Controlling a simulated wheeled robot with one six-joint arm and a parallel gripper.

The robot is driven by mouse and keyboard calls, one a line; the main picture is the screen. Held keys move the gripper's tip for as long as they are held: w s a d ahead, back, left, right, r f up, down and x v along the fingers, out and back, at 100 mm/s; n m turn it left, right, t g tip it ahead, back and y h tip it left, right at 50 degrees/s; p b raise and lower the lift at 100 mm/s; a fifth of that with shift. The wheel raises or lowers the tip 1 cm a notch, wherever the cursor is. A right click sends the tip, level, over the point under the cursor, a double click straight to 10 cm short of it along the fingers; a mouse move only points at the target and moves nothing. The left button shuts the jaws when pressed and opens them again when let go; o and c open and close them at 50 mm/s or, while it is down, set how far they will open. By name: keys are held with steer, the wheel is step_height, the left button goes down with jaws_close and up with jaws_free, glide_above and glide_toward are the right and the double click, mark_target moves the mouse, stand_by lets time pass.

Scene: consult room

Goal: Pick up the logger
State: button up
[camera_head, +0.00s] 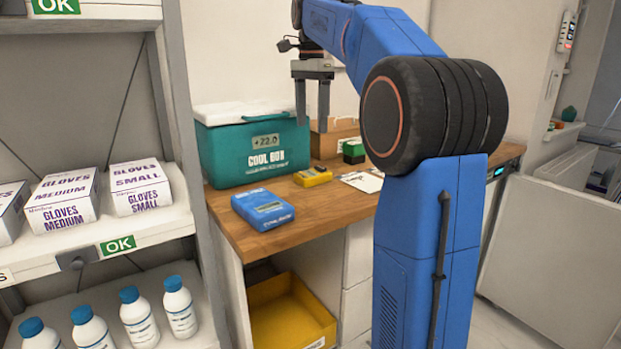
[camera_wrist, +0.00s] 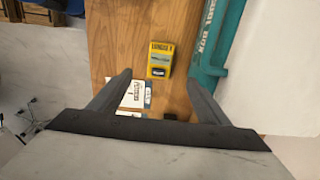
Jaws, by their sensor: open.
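The logger is a small yellow device (camera_head: 312,177) with a dark display, lying on the wooden counter just in front of the teal cool box. It also shows in the wrist view (camera_wrist: 160,60), label side up, between and a little beyond the fingertips. My gripper (camera_head: 312,112) points down above the counter, its two fingers apart with nothing between them. In the wrist view my gripper (camera_wrist: 160,80) has one finger on each side of the logger's line, and the logger is clear of both. The height gap is hard to judge.
The teal cool box (camera_head: 255,152) stands close behind the logger. A white card (camera_head: 362,181), a green and black box (camera_head: 353,151) and a cardboard box (camera_head: 335,138) sit to the right.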

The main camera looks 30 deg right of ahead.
glide_above(313, 173)
steer(key=f, duration=0.9)
steer(key=shift+w+a+f, duration=0.1)
steer(key=shift+a+f, duration=0.1)
steer(key=shift+f, duration=0.1)
steer(key=shift+d+f, duration=0.15)
steer(key=shift+f, duration=1.15)
steer(key=shift+d+f, duration=0.1)
steer(key=shift+f, duration=1.2)
steer(key=c, duration=1.3)
steer(key=shift+r, duration=0.1)
steer(key=shift+c, duration=0.2)
step_height(313, 173, up, 8)
steer(key=shift+r, duration=0.95)
